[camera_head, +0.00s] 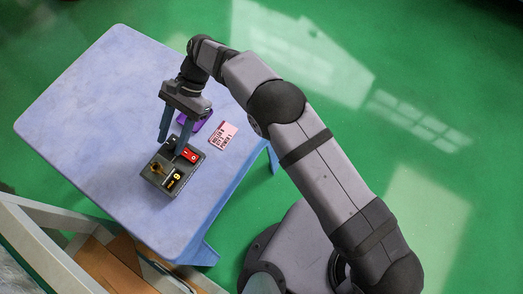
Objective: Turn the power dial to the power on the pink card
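A dark control box (161,185) sits on the blue table. It has a red rocker switch (190,155) at its right, a small brass-coloured knob (157,168) at its left and a display (176,178) with a yellow digit, perhaps 9. The box's far corner is partly hidden by my gripper; a dark part shows there, but I cannot tell whether it is the dial. My gripper (173,146) points down over that corner with its two fingers apart. Contact cannot be told. The pink card (223,135) lies right of the box; its dark text is too small to read surely.
A purple object (199,122) lies behind my gripper, partly hidden. The blue table (95,95) is clear to the left and far side. A pale frame with brown panels (108,262) stands at the lower left. Green floor surrounds the table.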

